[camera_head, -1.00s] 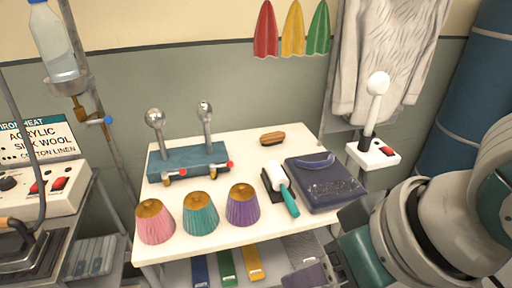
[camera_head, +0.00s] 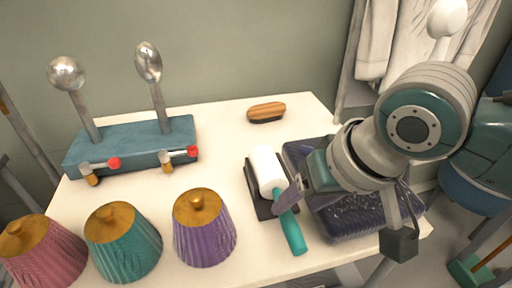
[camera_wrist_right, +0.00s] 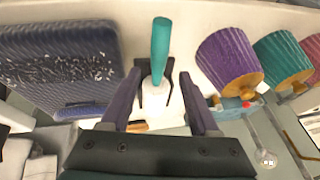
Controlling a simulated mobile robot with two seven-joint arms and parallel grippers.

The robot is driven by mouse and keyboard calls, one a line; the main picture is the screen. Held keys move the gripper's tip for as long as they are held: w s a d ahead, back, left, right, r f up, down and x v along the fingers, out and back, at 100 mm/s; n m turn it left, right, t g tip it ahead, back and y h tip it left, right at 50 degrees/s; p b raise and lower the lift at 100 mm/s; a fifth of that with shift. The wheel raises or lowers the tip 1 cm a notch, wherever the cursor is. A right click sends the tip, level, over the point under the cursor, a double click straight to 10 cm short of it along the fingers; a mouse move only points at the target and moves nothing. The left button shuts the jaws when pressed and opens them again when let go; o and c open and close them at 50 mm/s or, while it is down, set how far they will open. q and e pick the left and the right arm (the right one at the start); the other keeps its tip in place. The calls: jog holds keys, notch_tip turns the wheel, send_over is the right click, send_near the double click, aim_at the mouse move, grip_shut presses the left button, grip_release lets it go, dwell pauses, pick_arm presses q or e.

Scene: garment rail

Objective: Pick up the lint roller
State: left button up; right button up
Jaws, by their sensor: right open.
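The lint roller (camera_head: 291,230) has a white roll and a teal handle. It lies on a black holder (camera_head: 256,203) on the white table, its handle toward the front edge. My right gripper (camera_head: 340,222) is open and empty, above the table at the roller's right; one finger overlaps the handle in the head view. In the right wrist view the lint roller (camera_wrist_right: 160,52) shows ahead, between the lines of the two open fingers (camera_wrist_right: 159,76). I cannot tell whether a finger touches it. My left gripper is out of view.
Purple (camera_head: 204,235), teal (camera_head: 125,250) and pink (camera_head: 42,258) pleated cups stand left of the roller. A blue block with metal posts (camera_head: 130,147) and a wooden brush (camera_head: 266,112) are behind.

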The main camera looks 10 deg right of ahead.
aim_at(290, 217)
jog(key=x, duration=0.2)
jog(key=b+x, duration=0.1)
jog(key=x, duration=0.1)
jog(key=shift+s+f, duration=0.25)
jog(key=shift+s, duration=0.1)
jog(key=shift+w+f, duration=0.25)
jog(key=shift+f, duration=0.15)
grip_shut()
